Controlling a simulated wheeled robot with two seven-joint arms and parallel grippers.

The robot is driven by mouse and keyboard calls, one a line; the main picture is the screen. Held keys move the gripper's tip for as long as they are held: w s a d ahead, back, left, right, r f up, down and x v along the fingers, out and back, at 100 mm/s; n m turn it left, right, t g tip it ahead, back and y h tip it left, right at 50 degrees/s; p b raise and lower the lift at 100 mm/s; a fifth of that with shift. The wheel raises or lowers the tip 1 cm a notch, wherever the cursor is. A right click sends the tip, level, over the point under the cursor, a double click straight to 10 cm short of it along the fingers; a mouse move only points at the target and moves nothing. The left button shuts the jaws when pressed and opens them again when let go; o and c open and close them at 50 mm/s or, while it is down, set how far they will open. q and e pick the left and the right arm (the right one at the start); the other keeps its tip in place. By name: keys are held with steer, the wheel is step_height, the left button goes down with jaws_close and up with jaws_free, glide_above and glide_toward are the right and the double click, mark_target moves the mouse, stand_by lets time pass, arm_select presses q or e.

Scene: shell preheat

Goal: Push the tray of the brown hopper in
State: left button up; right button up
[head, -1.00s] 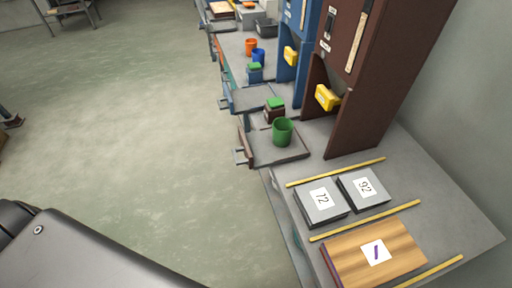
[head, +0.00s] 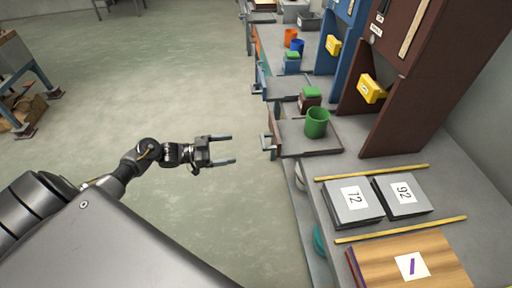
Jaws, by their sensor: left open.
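The brown hopper (head: 417,75) stands at the upper right with a yellow lever (head: 372,88) on its front. Its tray (head: 293,148) sticks out over the left edge of the bench, with a small metal handle (head: 267,142) at its outer end. A green cup (head: 317,122) stands upright on the tray. My left gripper (head: 233,149) is open and empty over the floor, left of the handle and apart from it, its fingers pointing right towards it. My right gripper is not in view.
The blue hopper (head: 337,40) and its extended tray (head: 279,88) are beyond. A brown box with a green top (head: 310,98) sits between the trays. Grey blocks marked 72 (head: 353,203) and 92 (head: 403,196), yellow strips and a wooden board (head: 430,262) lie nearer.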

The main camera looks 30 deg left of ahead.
arm_select(q)
steer(key=w+d+r+h+p, duration=0.1)
steer(key=w+d+r+p, duration=0.1)
steer(key=w+d, duration=0.4)
steer(key=d, duration=0.2)
steer(key=shift+d+m+g, duration=0.3)
steer(key=shift+d+m, duration=0.05)
steer(key=shift+m, duration=0.05)
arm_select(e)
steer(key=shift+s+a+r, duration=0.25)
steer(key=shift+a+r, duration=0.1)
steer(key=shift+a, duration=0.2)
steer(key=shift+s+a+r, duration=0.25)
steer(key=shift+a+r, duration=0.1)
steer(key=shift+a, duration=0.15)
arm_select(q)
steer(key=shift+w, duration=0.1)
steer(key=c, duration=1.4)
steer(key=shift+w+d, duration=0.1)
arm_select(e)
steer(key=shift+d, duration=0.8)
